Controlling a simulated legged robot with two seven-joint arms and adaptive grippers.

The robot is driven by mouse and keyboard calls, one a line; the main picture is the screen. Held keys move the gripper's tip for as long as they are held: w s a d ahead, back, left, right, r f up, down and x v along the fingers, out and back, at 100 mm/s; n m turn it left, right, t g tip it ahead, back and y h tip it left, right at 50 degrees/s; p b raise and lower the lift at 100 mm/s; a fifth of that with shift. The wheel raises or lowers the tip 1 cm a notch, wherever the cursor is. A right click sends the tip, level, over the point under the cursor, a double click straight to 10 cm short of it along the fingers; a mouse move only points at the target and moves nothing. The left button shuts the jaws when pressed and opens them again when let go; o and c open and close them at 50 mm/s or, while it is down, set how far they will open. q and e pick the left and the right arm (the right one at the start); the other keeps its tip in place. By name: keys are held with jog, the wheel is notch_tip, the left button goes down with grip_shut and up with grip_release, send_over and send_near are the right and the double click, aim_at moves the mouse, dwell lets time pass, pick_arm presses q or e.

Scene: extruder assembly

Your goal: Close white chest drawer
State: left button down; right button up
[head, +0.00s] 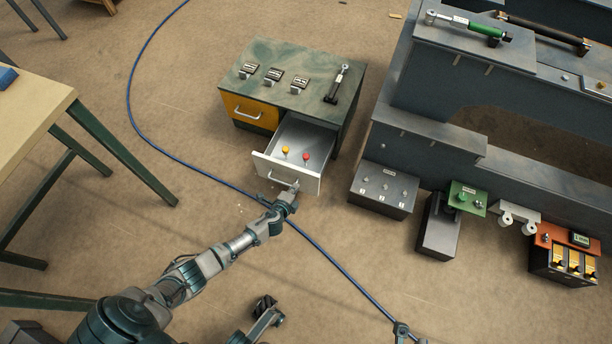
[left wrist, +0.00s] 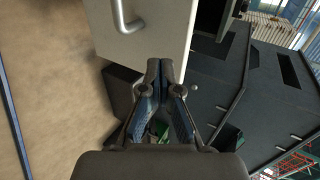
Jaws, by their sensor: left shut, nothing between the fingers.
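The white drawer (head: 289,173) is pulled out of the green-topped chest (head: 262,75). A yellow knob and a red knob show inside it. My left gripper (head: 293,187) is at the drawer's front face, near its lower right part; I cannot tell whether it touches. In the left wrist view the drawer front (left wrist: 150,30) with its metal handle (left wrist: 127,18) is just beyond the gripper (left wrist: 166,66), whose fingertips are together with nothing between them. The handle is to the left of the fingers there.
The chest's yellow drawer (head: 250,112) is shut. A blue cable (head: 235,185) crosses the floor. A table (head: 30,110) stands at the left.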

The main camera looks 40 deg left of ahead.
aim_at(303, 174)
pick_arm(q)
jog(key=w, duration=0.2)
jog(key=w+f+b, duration=0.1)
jog(key=w, duration=0.1)
jog(key=shift+a, duration=0.35)
jog(key=shift+w+a+r, duration=0.2)
jog(key=shift+w+a, duration=0.05)
jog(key=shift+w, duration=0.25)
jog(key=shift+w, duration=0.1)
